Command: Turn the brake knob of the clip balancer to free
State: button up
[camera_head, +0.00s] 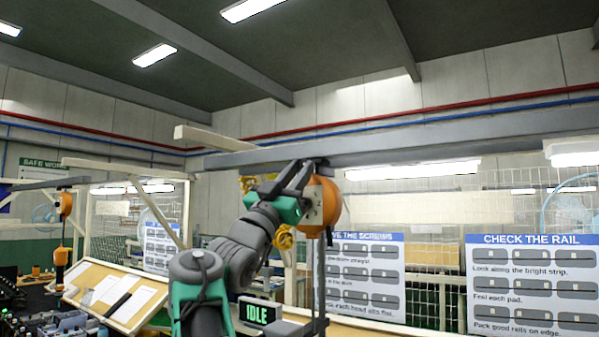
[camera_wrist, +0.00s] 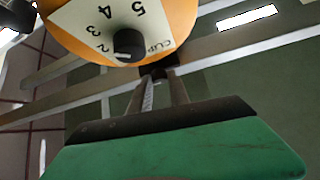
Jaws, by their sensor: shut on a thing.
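The clip balancer (camera_head: 330,205) is an orange round housing hanging under a grey beam. Its pale face plate (camera_wrist: 85,22) carries numbers and the word CLIP, and appears upside down in the wrist view. A round black knob (camera_wrist: 129,44) with a white mark sits on this plate, clear of my fingers; I see no "free" label. My gripper (camera_wrist: 158,76) reaches to the balancer's edge, beside the plate. Its fingers close in on a small dark part there; whether that is the brake knob I cannot tell. In the head view my gripper (camera_head: 304,172) is at the balancer's upper left.
The grey beam (camera_head: 400,150) runs just above the balancer. A rod hangs below it. An IDLE display (camera_head: 260,312) stands low in front. Sign boards (camera_head: 530,280) stand at the right. Another orange balancer (camera_head: 66,204) hangs at the far left.

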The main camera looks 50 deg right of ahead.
grip_shut()
jog(key=shift+s+n+t+b, duration=0.1)
jog(key=shift+n+t+b, duration=0.2)
jog(key=shift+n+t, duration=0.25)
jog(key=shift+s+d+r+n+t+y+p, duration=0.1)
jog(key=shift+s+r+n+t+y, duration=0.15)
jog(key=shift+n+t+y, duration=3.15)
jog(key=shift+s+r+n+t+y+p, duration=0.25)
jog(key=shift+n+t+y, duration=1.1)
jog(key=shift+n, duration=4.1)
jog(key=shift+s+d+r+n+t+y, duration=0.1)
jog(key=shift+s+n+t+y, duration=0.25)
jog(key=shift+n+t+y, duration=2.35)
jog(key=shift+a+n+h, duration=0.15)
jog(key=shift+n+h, duration=0.5)
jog(key=shift+n, duration=1.45)
